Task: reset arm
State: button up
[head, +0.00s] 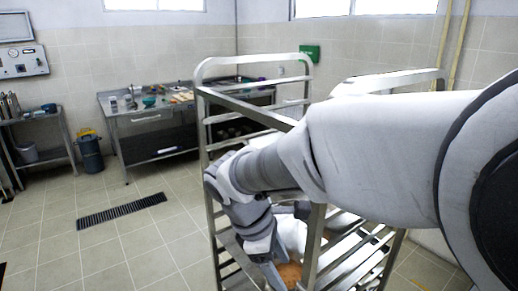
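My arm reaches in from the right and crosses in front of a tall metal rack (203,130). Its wrist bends downward at the rack's left side. My gripper (276,274) points down inside or just in front of the rack's lower part; I cannot tell which. A rounded orange-brown thing (291,272) shows right beside the fingers. Whether the gripper touches or holds it is unclear. A white thing (291,232) lies behind the wrist, partly hidden by it and by a rack post.
The rack's posts and rails stand close around my forearm and wrist. A steel worktable (150,112) with small items stands at the back. A grey bin (90,155) and a side table (40,122) are at left. The tiled floor at left is clear around a drain grate (121,210).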

jog(key=s+d+r+m+t+y+b, duration=0.1)
jog(key=s+d+r+m+t+y, duration=0.3)
jog(key=s+d+m, duration=0.6)
jog(key=r+m, duration=0.1)
jog(key=m, duration=0.5)
jog(key=shift+s+r+t, duration=0.15)
jog(key=shift+r+t, duration=0.1)
jog(key=shift+t, duration=0.15)
